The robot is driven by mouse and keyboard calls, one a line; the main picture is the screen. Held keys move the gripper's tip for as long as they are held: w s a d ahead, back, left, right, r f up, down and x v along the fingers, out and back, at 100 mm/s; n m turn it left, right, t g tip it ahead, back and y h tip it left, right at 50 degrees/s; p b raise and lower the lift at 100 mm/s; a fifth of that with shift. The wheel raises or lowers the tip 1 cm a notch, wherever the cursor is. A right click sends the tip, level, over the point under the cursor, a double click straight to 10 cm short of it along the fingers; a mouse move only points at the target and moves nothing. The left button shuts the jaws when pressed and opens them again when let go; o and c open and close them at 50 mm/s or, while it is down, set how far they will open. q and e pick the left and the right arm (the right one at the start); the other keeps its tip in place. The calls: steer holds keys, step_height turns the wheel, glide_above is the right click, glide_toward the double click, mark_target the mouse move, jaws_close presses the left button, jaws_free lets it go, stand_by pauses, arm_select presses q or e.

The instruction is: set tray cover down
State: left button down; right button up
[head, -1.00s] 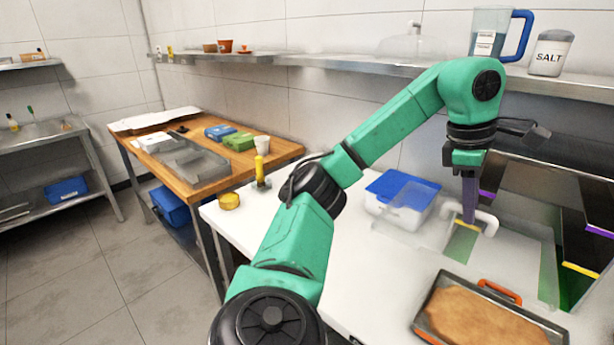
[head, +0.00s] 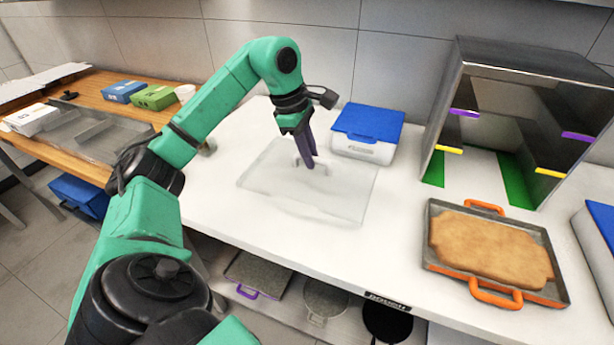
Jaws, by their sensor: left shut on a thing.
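The tray cover (head: 335,196) is a clear, see-through rectangular lid with a handle on top. It is at the middle of the white counter, in front of the blue-lidded box. My left gripper (head: 309,164) points down and is shut on the cover's handle. The cover looks low over the counter; I cannot tell if its rim touches the surface. My right gripper is not in view.
A tray with orange handles (head: 430,262) holds a flat dough sheet (head: 489,248) at the right. A blue-lidded box (head: 366,124) stands behind the cover. A metal rack (head: 457,75) stands at the back right. The counter (head: 225,215) is bare left of the cover.

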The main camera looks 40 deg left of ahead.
mark_target(306, 172)
arm_select(q)
step_height(306, 172, down, 8)
steer(key=shift+s+r+b, duration=0.1)
steer(key=shift+b, duration=0.2)
steer(key=shift+a, duration=0.15)
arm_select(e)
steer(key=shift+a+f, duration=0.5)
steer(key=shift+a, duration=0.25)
arm_select(q)
steer(key=c, duration=0.8)
jaws_free()
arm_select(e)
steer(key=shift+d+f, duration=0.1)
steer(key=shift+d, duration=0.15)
arm_select(q)
steer(key=shift+r, duration=0.1)
steer(key=p+v, duration=0.1)
steer(key=v, duration=1)
steer(key=shift+s+a+r, duration=0.1)
steer(key=shift+r, duration=0.25)
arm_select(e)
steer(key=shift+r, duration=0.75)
